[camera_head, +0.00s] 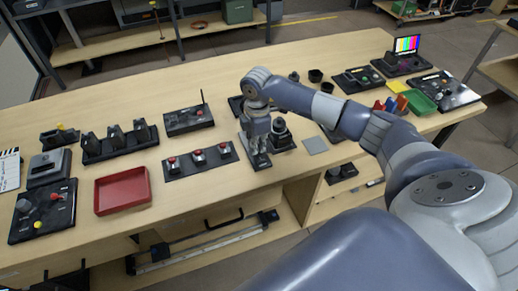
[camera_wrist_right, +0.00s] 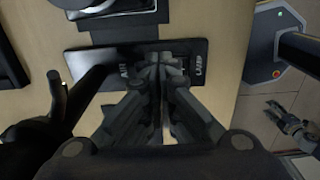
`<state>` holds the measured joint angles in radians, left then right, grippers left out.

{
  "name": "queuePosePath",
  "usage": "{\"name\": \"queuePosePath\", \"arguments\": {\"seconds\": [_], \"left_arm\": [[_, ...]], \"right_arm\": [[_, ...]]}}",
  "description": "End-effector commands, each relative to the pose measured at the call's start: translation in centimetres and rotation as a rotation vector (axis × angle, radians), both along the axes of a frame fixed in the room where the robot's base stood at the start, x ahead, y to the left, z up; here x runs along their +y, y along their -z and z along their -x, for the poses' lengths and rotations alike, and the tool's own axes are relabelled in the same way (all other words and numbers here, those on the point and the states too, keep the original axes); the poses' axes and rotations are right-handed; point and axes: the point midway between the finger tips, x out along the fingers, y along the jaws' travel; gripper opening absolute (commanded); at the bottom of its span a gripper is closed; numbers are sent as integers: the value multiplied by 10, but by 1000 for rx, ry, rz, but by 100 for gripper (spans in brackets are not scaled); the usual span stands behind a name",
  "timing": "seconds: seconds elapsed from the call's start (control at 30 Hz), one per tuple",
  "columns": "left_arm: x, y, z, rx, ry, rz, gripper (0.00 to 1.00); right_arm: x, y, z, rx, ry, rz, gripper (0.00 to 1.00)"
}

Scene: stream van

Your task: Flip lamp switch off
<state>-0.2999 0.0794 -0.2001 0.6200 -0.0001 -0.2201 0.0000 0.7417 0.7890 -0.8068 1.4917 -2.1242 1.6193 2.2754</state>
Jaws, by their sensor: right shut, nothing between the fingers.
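My right gripper (camera_head: 260,162) points down at a dark switch panel at the front edge of the bench. Its fingers are shut and empty. In the right wrist view, my right gripper's fingertips (camera_wrist_right: 160,66) are over the panel (camera_wrist_right: 104,62), between its "AIR" and "LAMP" labels and close to the "LAMP" label (camera_wrist_right: 198,66). The fingers hide most of the lamp switch, so its position and any touch cannot be told. What looks like my left gripper (camera_wrist_right: 287,120) shows small and low at the right of the wrist view; its jaws are unclear.
A dark round-topped device (camera_head: 281,135) stands just right of my right gripper. A panel with red buttons (camera_head: 198,158) and a red tray (camera_head: 122,191) lie to the left. A grey square pad (camera_head: 315,145) lies to the right. The bench behind has bare wood.

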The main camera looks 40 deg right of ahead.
Motion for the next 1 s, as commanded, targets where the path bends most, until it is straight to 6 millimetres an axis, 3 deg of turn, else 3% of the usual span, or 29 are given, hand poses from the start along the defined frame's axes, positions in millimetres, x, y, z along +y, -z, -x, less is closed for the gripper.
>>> {"name": "queuePosePath", "arguments": {"seconds": [0.47, 1.0], "left_arm": [[0, 1, 0, 0, 0, 0, 40], [0, -33, 0, 0, 0, 0, 40]], "right_arm": [[0, 2, 0, 1, -1, 0, 0], [0, -41, 0, -1, 0, 0, 0]]}}
